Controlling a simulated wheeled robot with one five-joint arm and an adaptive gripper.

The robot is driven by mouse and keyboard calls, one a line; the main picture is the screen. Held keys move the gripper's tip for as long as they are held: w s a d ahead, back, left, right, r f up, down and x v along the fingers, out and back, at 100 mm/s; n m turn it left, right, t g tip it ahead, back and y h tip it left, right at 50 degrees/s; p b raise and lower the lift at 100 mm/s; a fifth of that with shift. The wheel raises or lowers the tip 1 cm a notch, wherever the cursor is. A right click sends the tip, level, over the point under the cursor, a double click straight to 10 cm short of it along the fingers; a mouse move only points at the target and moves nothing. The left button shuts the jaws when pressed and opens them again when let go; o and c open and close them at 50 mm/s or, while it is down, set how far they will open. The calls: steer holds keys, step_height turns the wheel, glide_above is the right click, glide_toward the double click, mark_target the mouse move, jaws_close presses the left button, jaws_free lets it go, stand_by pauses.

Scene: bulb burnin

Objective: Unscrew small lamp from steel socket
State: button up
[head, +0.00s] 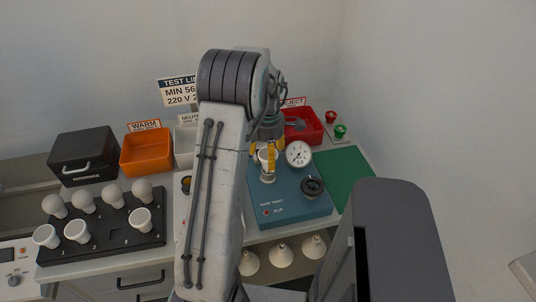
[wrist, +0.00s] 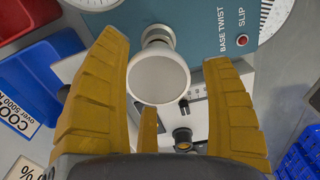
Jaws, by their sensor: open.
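The small lamp (wrist: 158,80) shows its round white face in the wrist view, with its narrow end at the steel socket (wrist: 157,37) on the teal tester marked BASE TWIST (wrist: 205,18). My gripper (wrist: 167,50) is open, with yellow fingers on the left and right of the lamp and a third finger below it. Gaps show beside the lamp, most clearly on the right; contact on the left is hard to tell. In the head view my gripper (head: 262,154) is over the teal tester (head: 290,207), and its fingers and my arm partly hide the lamp.
A gauge (head: 298,153) and black knob (head: 312,186) stand close right of the socket. A red bin (head: 304,132) is behind. An orange bin (head: 147,155), black box (head: 84,157) and black rack (head: 115,238) of bulbs are left. The green mat (head: 343,172) is clear.

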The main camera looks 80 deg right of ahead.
steer(key=m, duration=0.4)
steer(key=shift+d+m, duration=0.1)
steer(key=shift+m, duration=0.2)
steer(key=m, duration=0.4)
steer(key=shift+w+m, duration=0.15)
steer(key=shift+m, duration=0.15)
steer(key=m, duration=0.4)
steer(key=shift+d, duration=0.15)
steer(key=m, duration=0.4)
steer(key=shift+w+m, duration=0.1)
steer(key=shift+m, duration=0.2)
steer(key=shift+c, duration=0.3)
steer(key=shift+r, duration=0.1)
steer(key=c, duration=0.9)
steer(key=n, duration=0.6)
steer(key=shift+d+r, duration=0.1)
steer(key=shift+c, duration=0.4)
